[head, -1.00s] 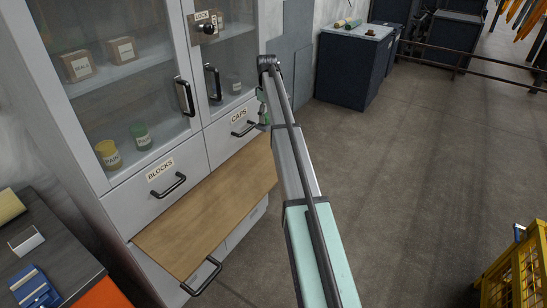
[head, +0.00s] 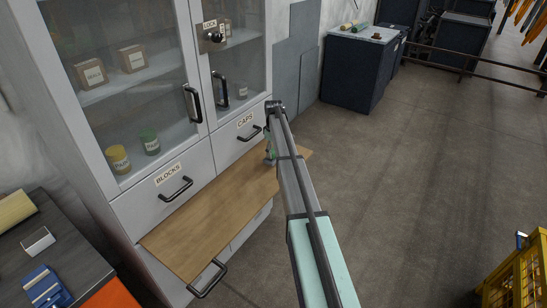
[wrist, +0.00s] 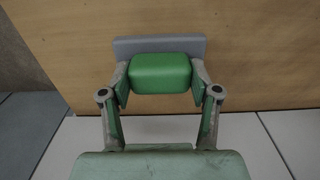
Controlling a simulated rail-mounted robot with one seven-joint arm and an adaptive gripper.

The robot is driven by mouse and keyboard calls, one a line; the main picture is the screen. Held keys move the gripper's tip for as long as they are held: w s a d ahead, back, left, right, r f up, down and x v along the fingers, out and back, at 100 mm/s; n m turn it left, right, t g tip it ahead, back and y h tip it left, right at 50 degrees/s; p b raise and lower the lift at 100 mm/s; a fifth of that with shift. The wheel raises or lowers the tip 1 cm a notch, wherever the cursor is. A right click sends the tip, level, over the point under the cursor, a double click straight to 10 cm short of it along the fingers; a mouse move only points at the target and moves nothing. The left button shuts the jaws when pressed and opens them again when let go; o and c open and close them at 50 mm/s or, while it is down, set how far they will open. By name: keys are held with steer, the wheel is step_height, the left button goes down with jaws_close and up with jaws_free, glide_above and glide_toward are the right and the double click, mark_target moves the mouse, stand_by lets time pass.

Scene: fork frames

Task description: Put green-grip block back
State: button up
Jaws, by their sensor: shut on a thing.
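The green-grip block is a grey slab (wrist: 135,46) with a rounded green grip (wrist: 160,73). My gripper (wrist: 160,80) is shut on the green grip, a finger on each side. The block is in front of the wooden pull-out board (wrist: 45,45), and I cannot tell whether it touches it. In the head view my gripper (head: 270,152) is at the right end of the board (head: 205,222), just below the CAPS drawer (head: 232,152). The block cannot be made out there. The BLOCKS drawer (head: 150,208) is shut.
A glass-doored cabinet (head: 183,108) with jars and boxes stands above the drawers. A dark bench (head: 50,240) with a blue item is at the left. The board's top is otherwise clear; open floor lies right.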

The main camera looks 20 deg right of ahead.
mark_target(273, 157)
steer(key=shift+f+p, duration=0.4)
steer(key=shift+f, duration=1.6)
steer(key=shift+f, duration=0.1)
steer(key=o, duration=1.4)
steer(key=shift+c, duration=0.2)
steer(key=shift+r, duration=0.2)
step_height(273, 157, up, 12)
steer(key=b, duration=0.3)
steer(key=shift+f, duration=0.1)
